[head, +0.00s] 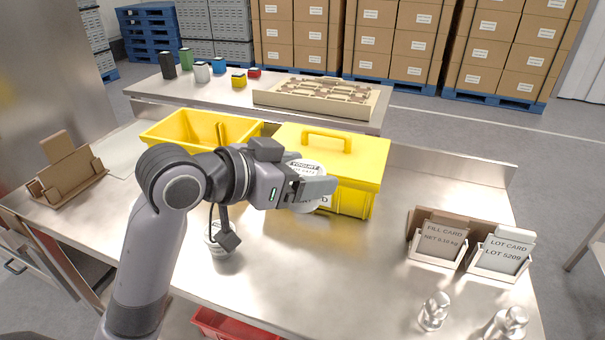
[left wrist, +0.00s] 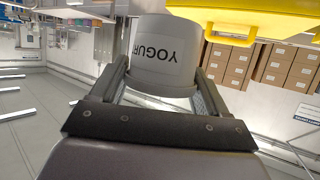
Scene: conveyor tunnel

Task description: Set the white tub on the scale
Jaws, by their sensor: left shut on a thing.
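A white tub (head: 306,168) with a YOGURT label is held by my left gripper (head: 314,188), in front of the yellow lidded box (head: 352,165). In the left wrist view the tub (left wrist: 165,62) sits between the two fingers of my left gripper (left wrist: 160,88), which touch its sides; it appears upside down in that picture. A second white tub (head: 216,240) stands on the steel table below my left arm, partly covered by it. I cannot make out a scale in either view. My right gripper is not in view.
An open yellow bin (head: 205,118) stands behind my arm. Card holders (head: 438,240) and metal weights (head: 434,312) are on the right. A cardboard holder (head: 68,178) is far left, a red bin (head: 225,325) below the front edge. The table (head: 350,255) centre-right is clear.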

